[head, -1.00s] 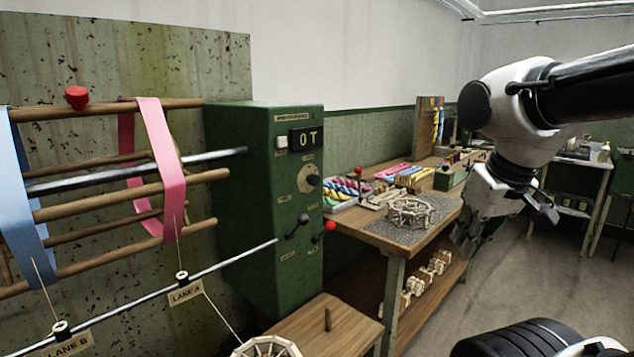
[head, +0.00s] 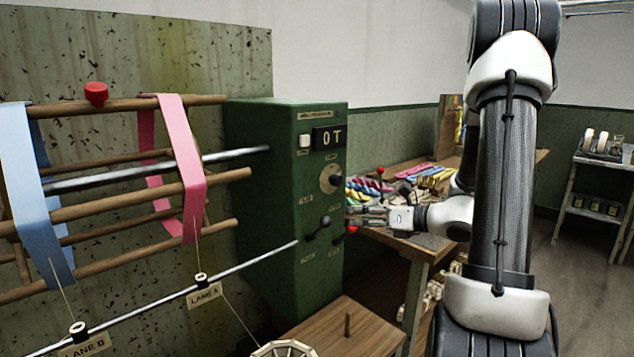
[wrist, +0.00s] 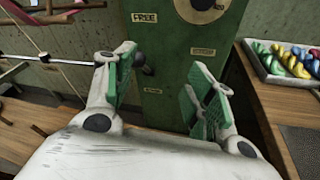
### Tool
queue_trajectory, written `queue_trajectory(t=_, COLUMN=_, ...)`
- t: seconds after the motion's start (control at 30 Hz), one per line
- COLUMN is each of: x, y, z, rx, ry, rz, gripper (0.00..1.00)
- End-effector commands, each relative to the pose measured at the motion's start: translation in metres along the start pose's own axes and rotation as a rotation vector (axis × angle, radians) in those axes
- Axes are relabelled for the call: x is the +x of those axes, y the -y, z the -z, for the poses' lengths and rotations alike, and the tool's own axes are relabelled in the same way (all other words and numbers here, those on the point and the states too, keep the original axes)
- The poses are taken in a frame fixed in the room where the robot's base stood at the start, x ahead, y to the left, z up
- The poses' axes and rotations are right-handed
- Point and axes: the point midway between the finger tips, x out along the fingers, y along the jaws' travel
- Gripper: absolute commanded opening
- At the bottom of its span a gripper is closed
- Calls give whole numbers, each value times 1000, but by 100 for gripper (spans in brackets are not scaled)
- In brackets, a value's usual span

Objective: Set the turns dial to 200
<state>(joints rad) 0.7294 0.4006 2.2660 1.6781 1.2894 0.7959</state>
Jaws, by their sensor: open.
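The turns dial (head: 331,178) is a pale round plate with a dark knob on the front of the green control cabinet (head: 275,200). Above it a dark display (head: 329,136) reads "0 T". In the wrist view only the lower part of the dial (wrist: 207,10) shows, at the top edge, with a small marking on its right side; the knob's pointing is unclear. My gripper (head: 362,214) is open and empty, in front of the cabinet, below and right of the dial. In the wrist view its green-padded fingers (wrist: 163,75) stand apart, with the cabinet face beyond.
A black-knobbed lever (head: 318,228) sticks out below the dial; a red knob (head: 352,230) is partly hidden by my gripper. A white button (head: 305,141) sits beside the display.

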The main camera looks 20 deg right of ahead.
Motion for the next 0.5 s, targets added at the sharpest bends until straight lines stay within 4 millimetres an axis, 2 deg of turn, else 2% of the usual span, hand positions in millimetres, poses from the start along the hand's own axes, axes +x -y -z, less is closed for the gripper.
queue_trajectory(t=0.03, x=6, y=13, z=-23, rx=85, ry=84, rz=41, gripper=55)
queue_trajectory(t=0.1, x=10, y=28, z=-54, rx=207, ry=197, rz=82, gripper=55)
queue_trajectory(t=0.17, x=10, y=33, z=-68, rx=299, ry=259, rz=91, gripper=55)
queue_trajectory(t=0.33, x=17, y=32, z=-72, rx=386, ry=271, rz=70, gripper=55)
queue_trajectory(t=0.5, x=43, y=34, z=-78, rx=385, ry=269, rz=69, gripper=55)
